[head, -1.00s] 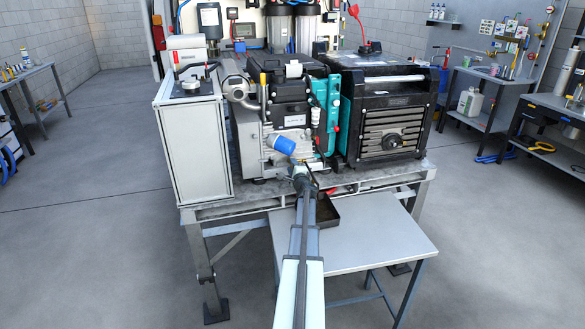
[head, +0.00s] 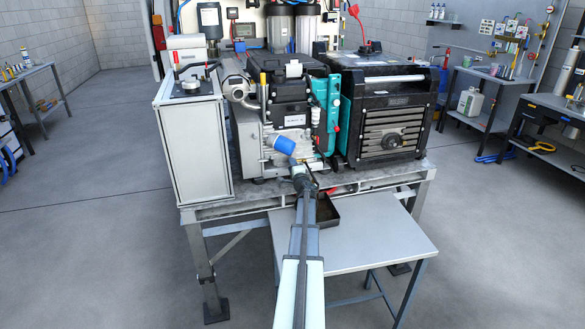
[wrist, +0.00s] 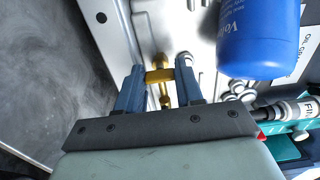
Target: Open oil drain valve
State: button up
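The oil drain valve is brass, with a short crossbar handle (wrist: 160,75), low on the engine's pale metal side in the wrist view. My gripper (wrist: 160,67) has its two blue fingers apart, one on each side of the handle. The handle spans the gap between them. I cannot tell whether the fingers press on it. In the head view my gripper (head: 298,165) is at the lower front of the engine (head: 283,105), below the blue oil filter (head: 284,144). The valve is hidden there by my arm.
The blue filter (wrist: 257,35) is close to the right of my fingers in the wrist view. A dark drain pan (head: 325,211) sits on the low table (head: 375,240) under the bench edge. A black generator-like unit (head: 383,112) stands to the right, a white box (head: 192,145) to the left.

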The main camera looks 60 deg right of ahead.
jog(key=o, duration=0.5)
jog(key=shift+c, duration=0.2)
jog(key=v, duration=1.3)
jog(key=shift+s+a, duration=0.25)
jog(key=shift+a, duration=0.05)
